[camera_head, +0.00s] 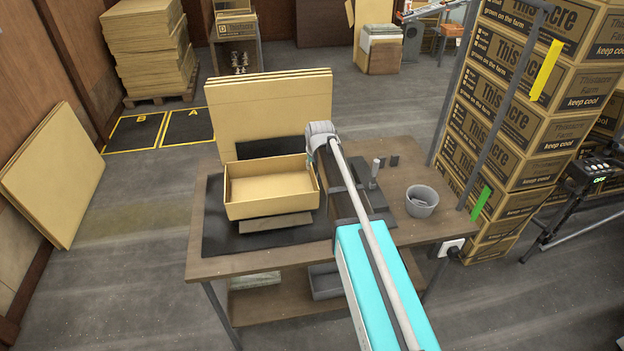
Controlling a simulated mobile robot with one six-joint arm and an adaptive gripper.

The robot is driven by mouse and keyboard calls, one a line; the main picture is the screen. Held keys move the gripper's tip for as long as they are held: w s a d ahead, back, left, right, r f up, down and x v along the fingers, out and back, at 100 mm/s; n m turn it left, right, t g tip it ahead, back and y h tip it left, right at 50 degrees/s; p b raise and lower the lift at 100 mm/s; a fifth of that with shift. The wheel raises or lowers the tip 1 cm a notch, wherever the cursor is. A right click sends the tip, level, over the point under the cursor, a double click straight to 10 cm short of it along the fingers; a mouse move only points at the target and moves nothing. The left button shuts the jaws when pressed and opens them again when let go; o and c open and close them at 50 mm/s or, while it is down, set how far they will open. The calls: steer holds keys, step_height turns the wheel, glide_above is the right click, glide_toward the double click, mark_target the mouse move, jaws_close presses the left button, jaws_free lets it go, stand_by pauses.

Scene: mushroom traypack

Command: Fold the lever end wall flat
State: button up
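An open cardboard tray (272,208) sits on a black mat (222,235) on the wooden workbench (230,264). Its left, back and front walls stand up. Its right end wall, on the side of a small upright lever (375,168), is seen nearly edge-on beside my arm and also appears upright. The lever stands on a dark fixture to the right of my arm. My arm reaches over the bench from the lower right, and its grey wrist is above the tray's right back corner. My gripper (311,158) is mostly hidden under the wrist; its fingers and any contact cannot be made out.
Flat cardboard sheets (270,103) stand upright behind the tray. A dark plate (275,224) lies in front of it. A grey bowl (421,201) is on the bench's right side. Stacked printed boxes (520,110) rise beyond the right edge. The mat's left part is clear.

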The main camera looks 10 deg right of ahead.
steer(key=b, duration=0.6)
glide_above(313, 186)
steer(key=shift+s+f+x, duration=0.1)
steer(key=shift+s+x, duration=0.15)
steer(key=shift+x, duration=0.8)
steer(key=shift+s+f+x, duration=0.1)
steer(key=shift+s+x, duration=0.1)
steer(key=shift+x, duration=0.8)
steer(key=shift+s+f+x, duration=0.1)
steer(key=shift+s+x, duration=0.15)
steer(key=shift+x, duration=0.8)
steer(key=shift+d, duration=0.1)
jaws_close()
